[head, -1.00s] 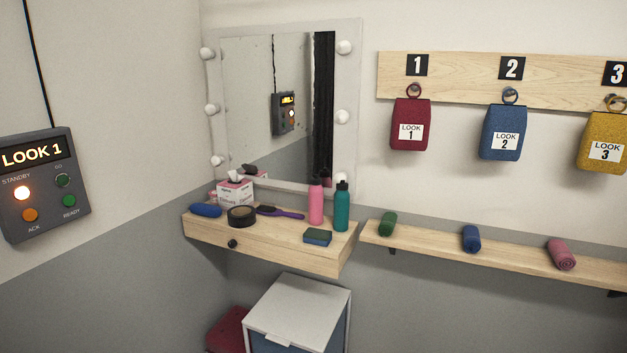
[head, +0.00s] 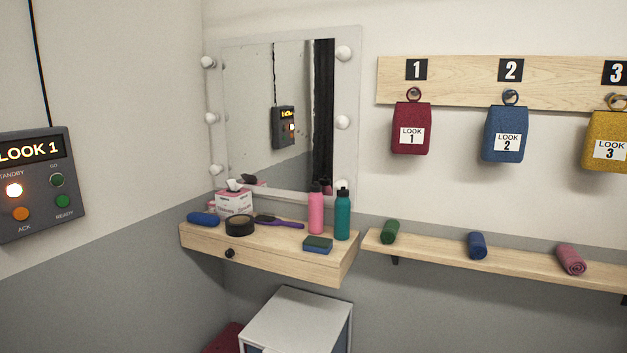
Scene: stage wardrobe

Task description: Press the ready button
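The grey cue box (head: 38,183) hangs on the left wall, partly cut off by the left picture edge. Its display reads LOOK 1. The green ready button (head: 62,201) is at its lower right, above the label READY. An orange button (head: 21,214) marked ACK is to its left. The standby light (head: 14,190) glows bright. The go light (head: 56,180) is dark. The box also shows in the mirror (head: 265,115). My gripper is not in view, and nothing is seen touching the box.
A wooden drawer shelf (head: 270,262) under the mirror holds bottles, a tissue box (head: 234,202), a brush and a sponge. A white-topped cabinet (head: 297,318) stands below. Numbered bags hang on a rail at right, above a shelf with rolls. The wall around the cue box is clear.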

